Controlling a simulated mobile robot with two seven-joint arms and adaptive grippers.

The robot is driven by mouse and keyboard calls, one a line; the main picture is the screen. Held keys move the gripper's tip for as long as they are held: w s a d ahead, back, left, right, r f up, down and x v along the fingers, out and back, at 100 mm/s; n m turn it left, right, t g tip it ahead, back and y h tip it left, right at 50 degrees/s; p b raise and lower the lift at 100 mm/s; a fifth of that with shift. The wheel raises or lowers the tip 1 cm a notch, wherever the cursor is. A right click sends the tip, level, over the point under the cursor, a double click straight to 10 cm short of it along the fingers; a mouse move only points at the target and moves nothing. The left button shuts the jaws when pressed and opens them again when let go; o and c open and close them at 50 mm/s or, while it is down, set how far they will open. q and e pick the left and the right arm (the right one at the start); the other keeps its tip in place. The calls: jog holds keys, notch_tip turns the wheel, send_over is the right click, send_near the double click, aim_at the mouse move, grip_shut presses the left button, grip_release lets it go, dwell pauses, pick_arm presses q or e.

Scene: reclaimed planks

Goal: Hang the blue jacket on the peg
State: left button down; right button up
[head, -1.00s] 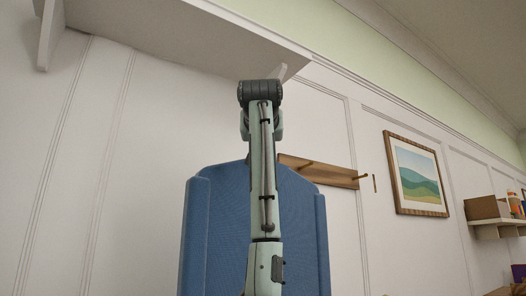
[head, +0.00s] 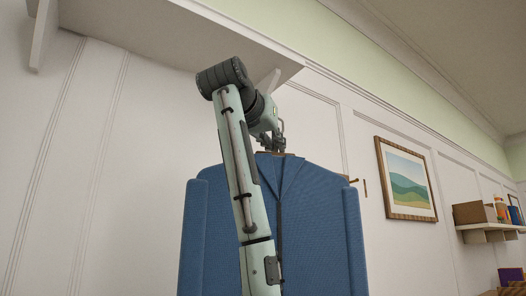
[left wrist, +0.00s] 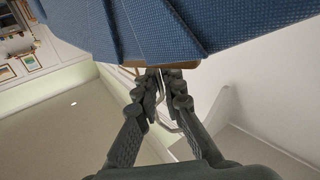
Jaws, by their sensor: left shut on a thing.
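The blue jacket (head: 318,225) hangs upright on a wooden hanger, seen from the head in front of the wall. My left gripper (head: 274,146) is above its collar, shut on the top of the hanger. In the left wrist view the gripper's fingers (left wrist: 156,82) close at the brown hanger (left wrist: 182,65), with a thin metal hook (left wrist: 170,120) beside them and the jacket (left wrist: 130,28) beyond. A wooden peg (head: 353,181) shows just past the jacket's right shoulder. The jacket hides most of the peg rail. My right gripper is not in view.
A white shelf (head: 150,35) juts from the wall above and left of the gripper. A framed landscape picture (head: 407,180) hangs to the right. Further right a small wall shelf (head: 488,228) holds a box (head: 474,213) and books. The wall between jacket and picture is mostly clear.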

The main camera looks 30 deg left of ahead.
pick_arm(q)
jog(key=s+d+m+g+h, duration=0.1)
jog(key=s+d+m+h, duration=0.2)
jog(key=d+m+h, duration=0.1)
jog(key=s+d+r+m+g+h, duration=0.1)
jog(key=s+d+m+h, duration=0.2)
jog(key=d+h, duration=0.4)
jog(key=shift+s+d+r+m, duration=0.2)
jog(key=shift+s+d+m, duration=0.3)
jog(key=shift+d, duration=0.4)
